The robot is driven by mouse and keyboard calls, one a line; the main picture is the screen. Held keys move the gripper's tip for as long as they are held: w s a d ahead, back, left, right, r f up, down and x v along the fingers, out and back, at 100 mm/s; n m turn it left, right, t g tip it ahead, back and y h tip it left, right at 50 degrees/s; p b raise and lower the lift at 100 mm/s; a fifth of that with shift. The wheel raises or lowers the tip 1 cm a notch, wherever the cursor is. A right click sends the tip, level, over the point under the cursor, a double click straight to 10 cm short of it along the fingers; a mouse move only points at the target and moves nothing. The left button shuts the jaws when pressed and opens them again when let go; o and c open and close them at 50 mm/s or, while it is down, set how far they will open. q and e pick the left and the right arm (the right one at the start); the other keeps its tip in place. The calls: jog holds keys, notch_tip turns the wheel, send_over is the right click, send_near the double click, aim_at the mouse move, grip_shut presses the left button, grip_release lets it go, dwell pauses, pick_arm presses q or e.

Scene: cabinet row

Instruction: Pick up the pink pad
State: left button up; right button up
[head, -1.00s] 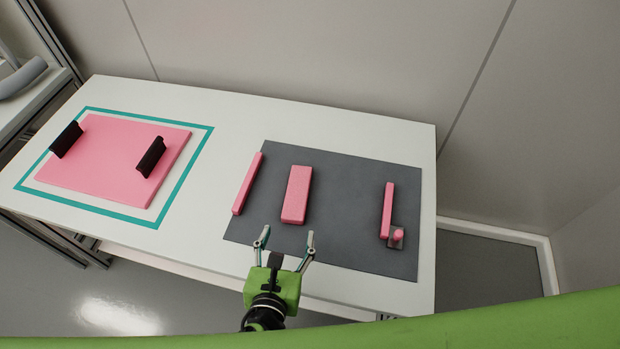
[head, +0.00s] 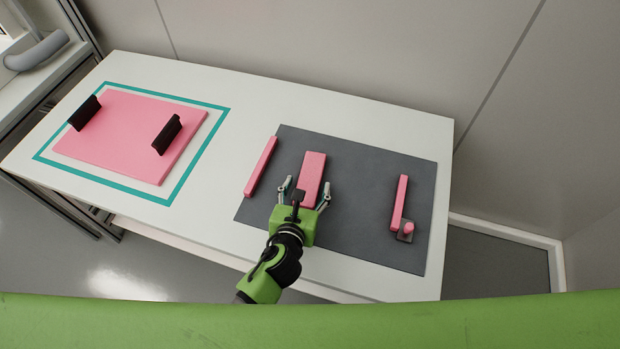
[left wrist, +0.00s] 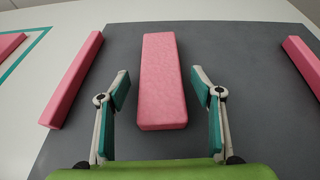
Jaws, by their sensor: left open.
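The pink pad (head: 313,178) is the wide, long block lying flat in the middle of the dark grey mat (head: 360,235). My left gripper (head: 305,188) is open at the pad's near end, with one finger on each side. In the left wrist view the pad (left wrist: 161,85) lies between the two spread fingers, with a visible gap to each. Its near end points toward my palm. I cannot tell how high the fingertips are above the mat. My right gripper is not in view.
A thin pink bar (head: 261,167) lies left of the pad. A pink board (head: 110,135) with two black handles lies inside a teal outline. White table (head: 225,190) is bare between.

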aim_at(307, 185)
pick_arm(q)
jog(key=shift+w+d+f, duration=0.2)
jog(key=shift+w+f, duration=0.05)
jog(key=shift+w, duration=0.35)
jog(key=c, duration=1)
jog(key=shift+r, duration=0.1)
notch_tip(307, 185, up, 9)
jog(key=p, duration=0.2)
jog(key=shift+r+p, duration=0.1)
jog(key=shift+p, duration=0.3)
jog(key=shift+r, duration=0.3)
jog(key=shift+a, duration=0.15)
